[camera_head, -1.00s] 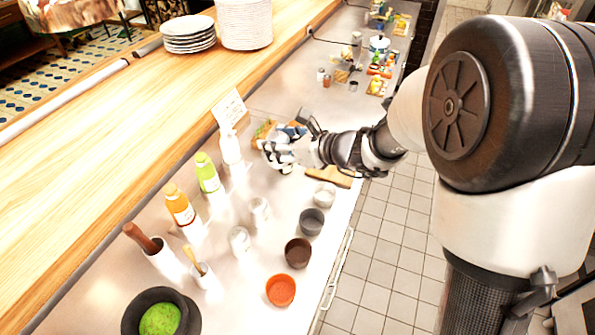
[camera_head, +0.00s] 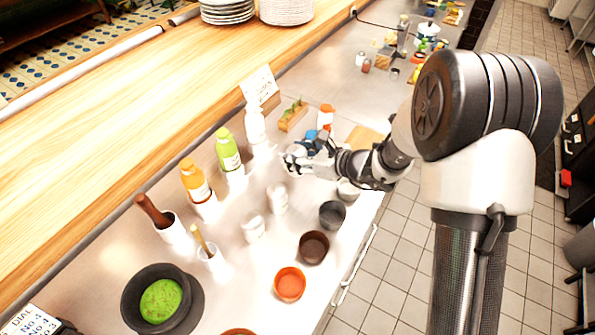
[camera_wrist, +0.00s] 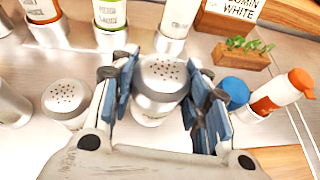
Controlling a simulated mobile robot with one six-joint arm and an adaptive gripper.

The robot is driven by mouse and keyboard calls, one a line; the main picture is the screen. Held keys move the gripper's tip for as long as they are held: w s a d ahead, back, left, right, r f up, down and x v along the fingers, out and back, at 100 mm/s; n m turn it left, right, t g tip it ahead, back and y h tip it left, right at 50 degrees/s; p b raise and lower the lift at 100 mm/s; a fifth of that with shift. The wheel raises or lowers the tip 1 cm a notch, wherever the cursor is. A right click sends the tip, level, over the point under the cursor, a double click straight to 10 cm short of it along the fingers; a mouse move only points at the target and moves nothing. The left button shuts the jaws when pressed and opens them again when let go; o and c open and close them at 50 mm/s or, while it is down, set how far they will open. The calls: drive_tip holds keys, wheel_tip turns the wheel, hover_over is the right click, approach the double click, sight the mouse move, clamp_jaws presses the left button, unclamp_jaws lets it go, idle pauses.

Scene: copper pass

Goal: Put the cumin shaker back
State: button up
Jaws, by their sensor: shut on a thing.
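My gripper (camera_wrist: 162,95) is shut around a pale shaker (camera_wrist: 160,76) with a perforated grey cap. Its blue-padded fingers are on both sides of the shaker, which looks upright. In the head view my gripper (camera_head: 292,160) is over the steel counter (camera_head: 330,65), just beyond two other shakers (camera_head: 277,198) (camera_head: 254,229), and mostly hides the held one. One similar shaker (camera_wrist: 66,103) stands left of my gripper in the wrist view.
A row of squeeze bottles (camera_head: 228,152) stands left of my gripper. Bowls (camera_head: 332,214) line the counter's front edge. A small herb planter (camera_wrist: 241,55), an orange-capped bottle (camera_wrist: 283,93) and a blue-topped item (camera_wrist: 235,92) are to the right in the wrist view.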

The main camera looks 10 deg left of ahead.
drive_tip(key=shift+f+b, duration=0.65)
drive_tip(key=shift+f, duration=1.8)
drive_tip(key=shift+f, duration=0.2)
drive_tip(key=o, duration=1.1)
drive_tip(key=shift+r, duration=0.1)
